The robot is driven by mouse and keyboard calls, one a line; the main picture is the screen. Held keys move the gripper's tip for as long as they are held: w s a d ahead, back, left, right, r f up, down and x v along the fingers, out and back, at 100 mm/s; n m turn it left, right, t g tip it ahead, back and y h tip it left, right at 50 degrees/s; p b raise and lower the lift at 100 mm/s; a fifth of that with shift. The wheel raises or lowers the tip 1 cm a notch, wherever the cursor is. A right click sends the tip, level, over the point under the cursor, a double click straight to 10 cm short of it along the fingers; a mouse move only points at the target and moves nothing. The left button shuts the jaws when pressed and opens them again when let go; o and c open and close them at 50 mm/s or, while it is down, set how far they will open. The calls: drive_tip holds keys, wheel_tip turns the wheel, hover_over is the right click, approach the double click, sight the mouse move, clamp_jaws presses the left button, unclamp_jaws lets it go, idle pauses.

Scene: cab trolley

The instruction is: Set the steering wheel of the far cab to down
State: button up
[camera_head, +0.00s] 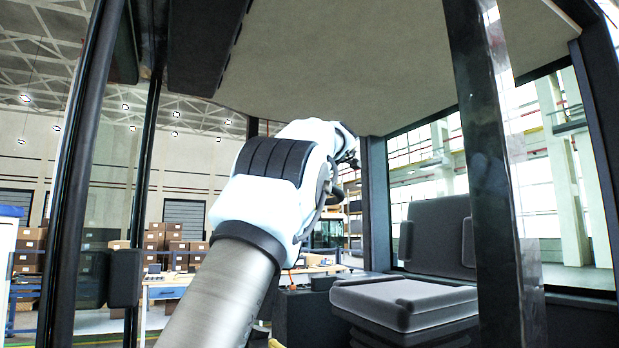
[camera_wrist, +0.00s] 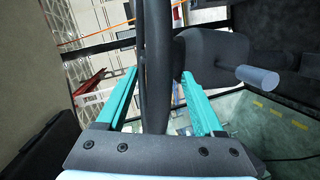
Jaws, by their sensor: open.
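My gripper (camera_wrist: 157,73) is open in the wrist view, with its two teal fingers apart. A dark upright bar (camera_wrist: 152,30) passes between or behind the fingers; I cannot tell whether it is steering wheel rim or cab frame, or whether it touches them. To its right is a dark rounded block (camera_wrist: 212,55) with a grey cylindrical knob (camera_wrist: 257,76). In the head view my arm reaches into the cab, and its links hide the gripper.
The cab seat (camera_head: 405,300) is at the lower right in the head view. A dark pillar (camera_head: 490,150) stands in front of it, and the cab roof (camera_head: 380,60) is above. Shelves with boxes (camera_head: 170,245) stand beyond the cab on the left.

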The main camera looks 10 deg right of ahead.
drive_tip(key=shift+p+x, duration=0.9)
drive_tip(key=shift+x, duration=1.1)
drive_tip(key=c, duration=1.1)
drive_tip(key=shift+f, duration=0.15)
